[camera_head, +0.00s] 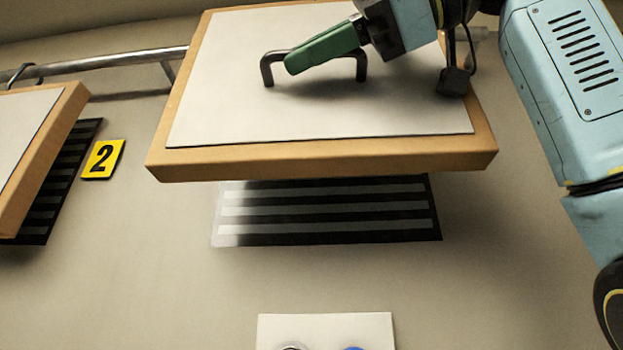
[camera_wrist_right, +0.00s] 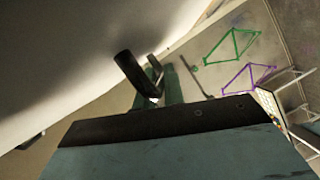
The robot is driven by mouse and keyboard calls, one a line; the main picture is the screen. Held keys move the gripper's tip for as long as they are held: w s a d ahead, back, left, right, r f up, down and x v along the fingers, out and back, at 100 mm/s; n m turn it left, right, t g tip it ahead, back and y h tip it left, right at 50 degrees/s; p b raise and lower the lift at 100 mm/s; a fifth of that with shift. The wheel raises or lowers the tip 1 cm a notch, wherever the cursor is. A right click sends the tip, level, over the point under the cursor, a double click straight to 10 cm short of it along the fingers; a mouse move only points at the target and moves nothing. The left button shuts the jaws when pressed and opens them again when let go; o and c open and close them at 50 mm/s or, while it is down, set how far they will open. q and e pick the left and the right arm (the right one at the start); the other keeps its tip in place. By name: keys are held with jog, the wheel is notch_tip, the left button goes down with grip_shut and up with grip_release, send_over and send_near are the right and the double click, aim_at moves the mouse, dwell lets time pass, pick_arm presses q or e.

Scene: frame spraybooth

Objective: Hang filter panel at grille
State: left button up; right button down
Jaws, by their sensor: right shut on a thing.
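A filter panel (camera_head: 230,95) with a white face and tan frame fills the upper middle of the head view. It has a dark bracket handle (camera_head: 268,72) on its face. My right gripper (camera_head: 300,62), with green fingers, is shut on that handle. The handle (camera_wrist_right: 128,70) and the white panel face (camera_wrist_right: 70,60) also show in the right wrist view. The panel is in front of a black-and-grey striped grille (camera_head: 330,225), whose upper part is hidden behind it. I cannot tell whether the panel hangs on the rail behind it. My left gripper is not in view.
A metal rail (camera_head: 110,62) runs along the wall at the upper left. Another panel (camera_head: 50,140) covers part of a second grille (camera_head: 75,150) at left, beside a yellow "2" sign (camera_head: 103,159). A white board (camera_head: 325,327) is at the bottom.

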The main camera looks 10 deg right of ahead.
aim_at(400, 89)
jog(key=w, duration=0.2)
jog(key=w+d, duration=0.1)
jog(key=w, duration=0.4)
jog(key=shift+w+d+f, duration=0.15)
jog(key=shift+d+f, duration=0.1)
jog(key=shift+d, duration=0.05)
jog(key=shift+f+b, duration=1)
jog(key=shift+f, duration=0.25)
jog(key=c, duration=1.4)
grip_release()
jog(key=shift+f, duration=0.1)
jog(key=shift+d, duration=0.1)
jog(key=b+v, duration=0.1)
jog(key=v, duration=1.2)
jog(key=shift+d, duration=0.1)
